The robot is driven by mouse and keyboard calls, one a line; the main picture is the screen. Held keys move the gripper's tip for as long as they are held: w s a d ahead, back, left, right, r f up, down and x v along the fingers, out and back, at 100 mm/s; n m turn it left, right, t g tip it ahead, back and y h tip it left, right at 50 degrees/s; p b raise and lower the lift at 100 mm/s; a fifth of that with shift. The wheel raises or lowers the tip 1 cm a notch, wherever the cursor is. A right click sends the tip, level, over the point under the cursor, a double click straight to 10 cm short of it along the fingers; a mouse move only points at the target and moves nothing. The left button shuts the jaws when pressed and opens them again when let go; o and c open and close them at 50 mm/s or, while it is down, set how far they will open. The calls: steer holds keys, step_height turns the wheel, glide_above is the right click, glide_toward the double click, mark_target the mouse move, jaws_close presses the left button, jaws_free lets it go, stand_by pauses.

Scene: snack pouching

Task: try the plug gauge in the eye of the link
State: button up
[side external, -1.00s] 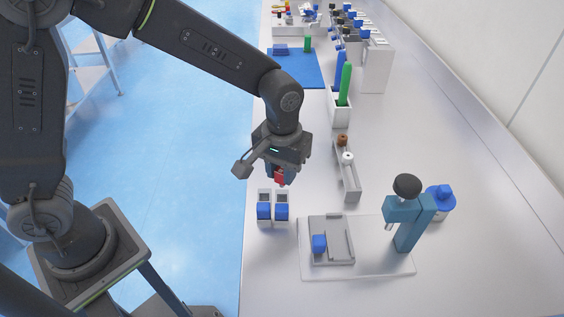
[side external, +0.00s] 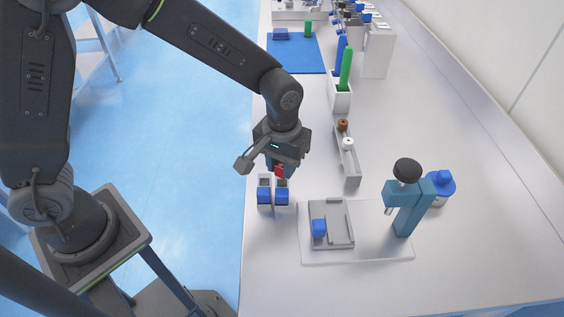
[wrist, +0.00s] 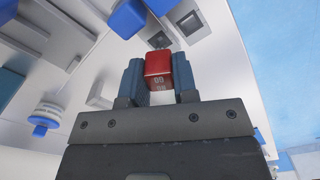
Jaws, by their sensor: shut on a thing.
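My gripper (side external: 281,166) is shut on a red block (side external: 280,171), seemingly the handle of the plug gauge. In the wrist view the red block (wrist: 160,68), with dark printed characters, sits between the two blue fingers of my gripper (wrist: 159,78). The tip of the held piece is hidden. I cannot make out a link or its eye.
A white base plate (side external: 370,248) carries a grey fixture (side external: 341,222) with a blue block (side external: 319,228) and a teal stand (side external: 407,212) with a black knob. A grey rack (side external: 350,170) stands behind. The front right of the table is clear.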

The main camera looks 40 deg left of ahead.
steer(key=shift+f, duration=0.75)
stand_by(0.5)
stand_by(0.4)
steer(key=shift+r, duration=2.65)
